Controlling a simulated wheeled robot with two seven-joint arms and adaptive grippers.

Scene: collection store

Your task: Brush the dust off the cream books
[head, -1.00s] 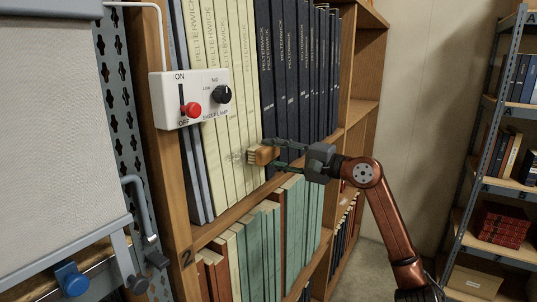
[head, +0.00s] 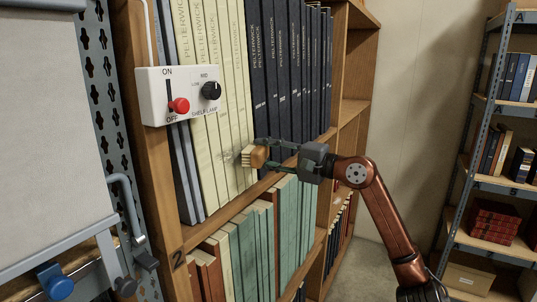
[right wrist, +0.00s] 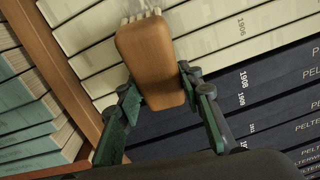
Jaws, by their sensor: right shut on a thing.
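The cream books (head: 215,95) stand upright in a row on the upper shelf, lettered PELTERWICK. In the right wrist view the cream spines (right wrist: 215,35) run across the top. A greyish dusty patch shows low on the spines, just left of the brush. My right gripper (head: 266,157) is shut on a brush with a wooden handle (head: 258,157) and pale bristles. In the right wrist view the wooden handle (right wrist: 152,62) sits between the fingers, and the bristles (right wrist: 140,16) meet the cream spines, apparently touching. My left gripper is not in view.
Dark blue books (head: 290,75) stand right of the cream ones. A switch box (head: 180,95) with a red knob projects at the shelf's left post. A metal rack (head: 470,160) stands at far right, with open floor between.

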